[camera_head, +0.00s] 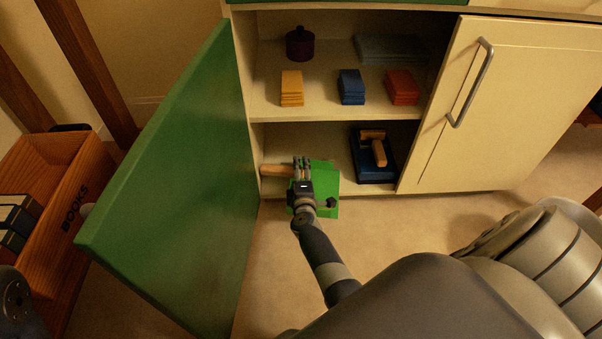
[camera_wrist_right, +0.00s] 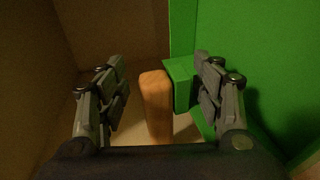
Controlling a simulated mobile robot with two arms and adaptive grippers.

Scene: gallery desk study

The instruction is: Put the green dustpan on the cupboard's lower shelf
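The green dustpan (camera_head: 326,176) is at the front of the cupboard's lower shelf (camera_head: 338,143), its pan reaching out past the front edge. Its wooden handle (camera_head: 275,170) points left. My right gripper (camera_head: 304,168) is over the dustpan and hides part of it. In the right wrist view, the handle (camera_wrist_right: 156,105) and its green socket (camera_wrist_right: 178,85) lie between the spread fingers of my right gripper (camera_wrist_right: 165,90). A gap shows on the left of the handle; the right finger is close to the socket, and contact is unclear.
On the lower shelf's right stands a blue item with a wooden-handled tool (camera_head: 374,152). The upper shelf holds a purple pot (camera_head: 300,43) and yellow (camera_head: 291,87), blue (camera_head: 351,86) and red (camera_head: 402,87) stacks. The green door (camera_head: 180,190) stands open left; a cream door (camera_head: 510,105) covers the right.

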